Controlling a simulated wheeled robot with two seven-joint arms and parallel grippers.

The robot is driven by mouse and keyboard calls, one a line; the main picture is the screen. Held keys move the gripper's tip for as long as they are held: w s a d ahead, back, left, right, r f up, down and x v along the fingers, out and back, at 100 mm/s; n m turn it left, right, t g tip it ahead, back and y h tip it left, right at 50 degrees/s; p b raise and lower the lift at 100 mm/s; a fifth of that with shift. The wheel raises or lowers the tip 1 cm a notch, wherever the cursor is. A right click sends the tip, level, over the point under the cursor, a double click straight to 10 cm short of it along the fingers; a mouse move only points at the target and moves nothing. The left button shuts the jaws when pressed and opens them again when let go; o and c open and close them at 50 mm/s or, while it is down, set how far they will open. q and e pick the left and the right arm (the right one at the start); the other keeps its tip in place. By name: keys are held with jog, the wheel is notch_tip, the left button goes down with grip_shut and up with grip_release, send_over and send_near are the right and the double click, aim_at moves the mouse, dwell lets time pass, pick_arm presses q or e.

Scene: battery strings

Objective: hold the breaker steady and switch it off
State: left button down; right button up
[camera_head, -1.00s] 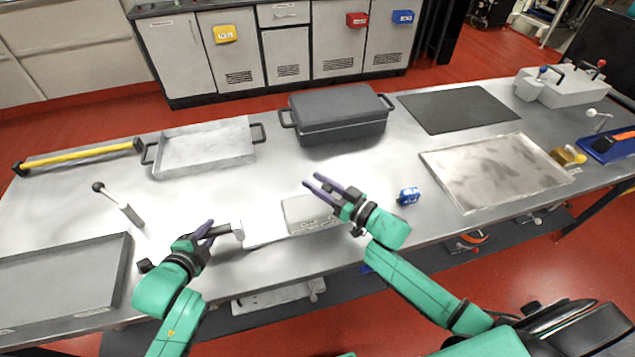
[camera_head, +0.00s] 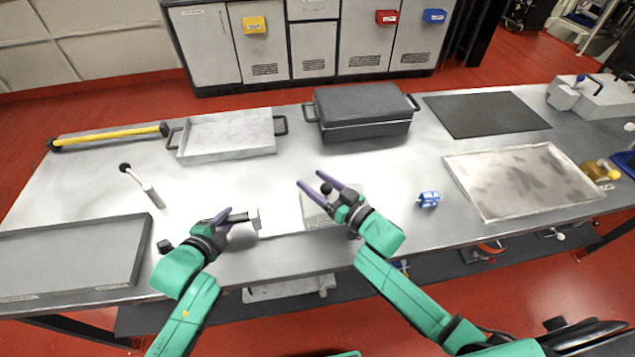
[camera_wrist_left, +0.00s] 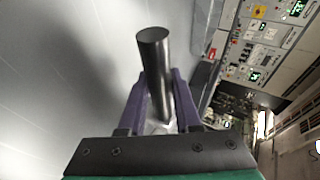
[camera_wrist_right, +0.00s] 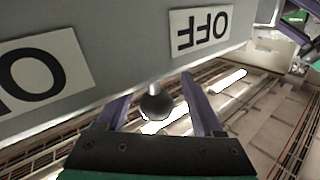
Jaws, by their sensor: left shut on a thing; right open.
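The breaker (camera_head: 316,220) is a pale grey box near the front edge of the bench. In the right wrist view its face (camera_wrist_right: 130,50) carries an OFF label at right and an ON label at left, both upside down. A lever with a black ball knob (camera_wrist_right: 157,107) sticks out between the labels. My right gripper (camera_head: 309,179) is open, with its fingers on either side of the knob. My left gripper (camera_head: 226,218) is shut on a dark round bar (camera_wrist_left: 154,55), left of the breaker. The bar ends in a pale block (camera_head: 254,219); its joint to the breaker is unclear.
A shallow tray (camera_head: 228,135) and a dark lidded case (camera_head: 362,108) stand at the back.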

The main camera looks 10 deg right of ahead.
pick_arm(q)
jog(key=shift+s+f, duration=0.25)
jog(key=shift+f, duration=0.25)
jog(key=c, duration=0.5)
grip_release()
jog(key=shift+w, duration=0.1)
jog(key=shift+w+r, duration=0.1)
jog(key=shift+r, duration=0.05)
pick_arm(e)
jog(key=v, duration=1.2)
pick_arm(q)
jog(key=shift+w, duration=0.1)
jog(key=v, duration=1.2)
jog(key=shift+r, duration=0.15)
